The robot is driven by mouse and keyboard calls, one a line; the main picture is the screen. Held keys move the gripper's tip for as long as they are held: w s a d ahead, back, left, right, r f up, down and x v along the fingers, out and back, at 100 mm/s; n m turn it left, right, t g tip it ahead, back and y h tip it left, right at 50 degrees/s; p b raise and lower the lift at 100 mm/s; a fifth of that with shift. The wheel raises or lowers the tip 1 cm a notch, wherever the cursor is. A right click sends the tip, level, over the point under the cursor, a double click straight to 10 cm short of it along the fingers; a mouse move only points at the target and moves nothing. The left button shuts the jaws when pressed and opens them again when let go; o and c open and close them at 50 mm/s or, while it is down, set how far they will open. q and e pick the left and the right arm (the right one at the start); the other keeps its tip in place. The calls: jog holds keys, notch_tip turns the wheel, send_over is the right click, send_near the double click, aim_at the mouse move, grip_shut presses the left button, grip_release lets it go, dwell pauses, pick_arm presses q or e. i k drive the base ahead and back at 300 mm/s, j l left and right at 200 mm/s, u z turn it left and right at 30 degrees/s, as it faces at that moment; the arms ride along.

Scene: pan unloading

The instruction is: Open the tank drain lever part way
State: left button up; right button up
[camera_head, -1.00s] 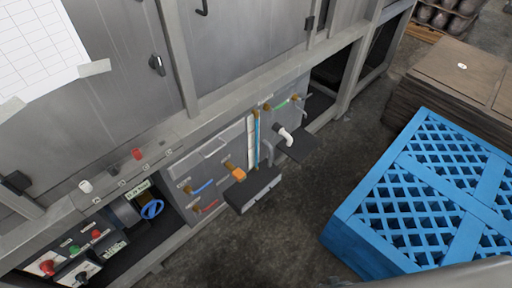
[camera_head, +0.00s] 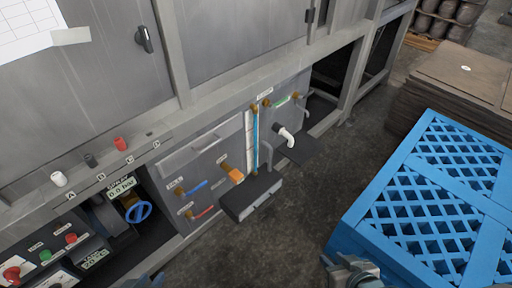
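A machine panel (camera_head: 209,160) low on the steel cabinet carries several small levers on brass valves. One has a blue handle (camera_head: 196,188), one a red handle (camera_head: 204,212) below it, and one a green handle (camera_head: 281,101) further right. An orange fitting (camera_head: 235,176) sits in the middle. My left gripper (camera_head: 142,281) just shows at the bottom edge, mostly cut off. My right gripper (camera_head: 350,268) is at the bottom, right of the panel. Both are apart from the levers.
A dark box (camera_head: 251,197) juts out under the panel, with a white pipe spout (camera_head: 286,137) to its right. A blue wheel valve (camera_head: 138,212) and a button box (camera_head: 62,252) are at left. A blue crate (camera_head: 420,190) stands right. The floor between is clear.

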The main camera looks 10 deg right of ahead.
aim_at(193, 219)
jog(key=k+l+u, duration=0.25)
jog(key=k+l, duration=1)
